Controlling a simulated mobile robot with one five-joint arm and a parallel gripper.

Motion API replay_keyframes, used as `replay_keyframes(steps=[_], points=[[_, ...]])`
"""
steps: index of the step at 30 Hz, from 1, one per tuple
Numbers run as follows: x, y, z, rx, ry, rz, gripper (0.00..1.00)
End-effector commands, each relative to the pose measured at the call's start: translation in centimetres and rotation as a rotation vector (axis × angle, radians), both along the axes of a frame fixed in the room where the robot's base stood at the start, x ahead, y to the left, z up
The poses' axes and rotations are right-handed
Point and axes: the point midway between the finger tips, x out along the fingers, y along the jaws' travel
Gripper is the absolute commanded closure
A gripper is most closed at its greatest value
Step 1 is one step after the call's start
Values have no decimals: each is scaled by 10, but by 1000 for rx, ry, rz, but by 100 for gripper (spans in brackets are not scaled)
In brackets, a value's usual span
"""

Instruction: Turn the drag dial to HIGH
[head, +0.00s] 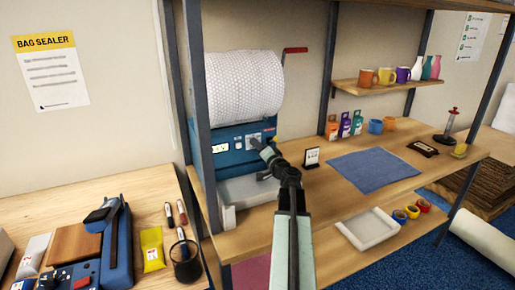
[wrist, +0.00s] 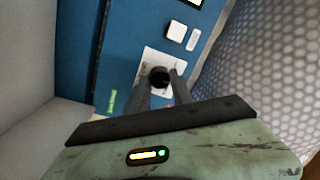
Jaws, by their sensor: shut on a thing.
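The drag dial (wrist: 160,75) is a small dark round knob on a pale label plate, on the blue front panel (wrist: 125,45) of the bubble-wrap dispenser. In the wrist view my gripper (wrist: 161,84) has one dark finger on each side of the knob and is shut on it. In the head view my gripper (head: 262,147) reaches the right part of the dispenser's blue panel (head: 226,166) and largely covers the dial. The label's lettering and the dial's pointer are too small and too covered to read.
A bubble-wrap roll (head: 243,87) sits above the panel, with a red-handled crank (head: 295,50) at its right. A pale tray (head: 249,191) lies below the panel. A small sign (head: 312,157) and a blue mat (head: 374,170) are to the right. A grey post (head: 199,110) stands close at left.

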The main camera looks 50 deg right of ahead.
Motion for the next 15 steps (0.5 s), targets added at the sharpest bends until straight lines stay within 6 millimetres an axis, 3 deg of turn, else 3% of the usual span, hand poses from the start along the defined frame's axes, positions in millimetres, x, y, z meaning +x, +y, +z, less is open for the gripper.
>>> replay_keyframes(steps=[15], points=[[2, 2, 0, 458, -186, 4, 100]])
